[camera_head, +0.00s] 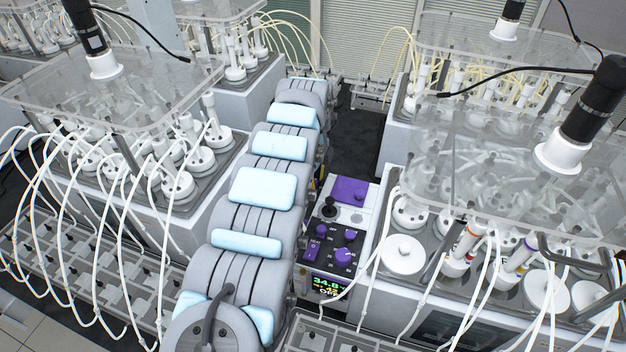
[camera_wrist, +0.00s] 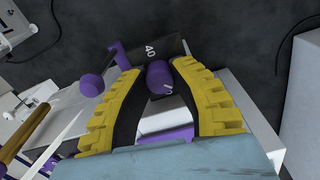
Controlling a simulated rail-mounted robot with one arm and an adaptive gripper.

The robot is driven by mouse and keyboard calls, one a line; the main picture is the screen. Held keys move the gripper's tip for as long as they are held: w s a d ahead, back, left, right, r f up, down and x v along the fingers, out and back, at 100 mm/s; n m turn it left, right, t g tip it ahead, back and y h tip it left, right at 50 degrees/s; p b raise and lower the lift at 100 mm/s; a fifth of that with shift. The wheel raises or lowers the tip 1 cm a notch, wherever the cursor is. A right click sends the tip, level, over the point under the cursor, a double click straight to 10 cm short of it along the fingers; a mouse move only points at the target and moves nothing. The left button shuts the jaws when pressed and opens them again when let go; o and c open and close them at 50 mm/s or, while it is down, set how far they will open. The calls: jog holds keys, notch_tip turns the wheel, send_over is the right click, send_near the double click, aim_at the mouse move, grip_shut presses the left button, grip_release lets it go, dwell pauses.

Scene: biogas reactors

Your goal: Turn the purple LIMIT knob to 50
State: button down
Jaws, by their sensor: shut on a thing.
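In the wrist view, the yellow-ridged fingers of my gripper (camera_wrist: 160,95) are closed around a purple knob (camera_wrist: 160,77), one dark inner pad on each side. A light mark shows on the knob. Next to it, on the black panel face, the number 40 is readable; no 50 can be read. In the head view, the control box (camera_head: 361,215) stands right of my arm, with purple knobs on its black face, among them one with a numbered scale (camera_head: 343,254). The LIMIT label is not readable. My fingers cannot be made out in the head view.
A second purple knob (camera_wrist: 91,85) sits close to the left finger in the wrist view. The box has a lit display (camera_head: 328,287) reading about 34.8. Reactors with clear lids (camera_head: 500,150) and white tubes crowd both sides. Dark floor (camera_head: 357,140) lies open behind the box.

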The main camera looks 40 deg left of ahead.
jog(key=shift+n, duration=0.4)
jog(key=n, duration=0.3)
jog(key=shift+d, duration=0.1)
jog(key=shift+n, duration=1.7)
jog(key=c, duration=0.8)
grip_release()
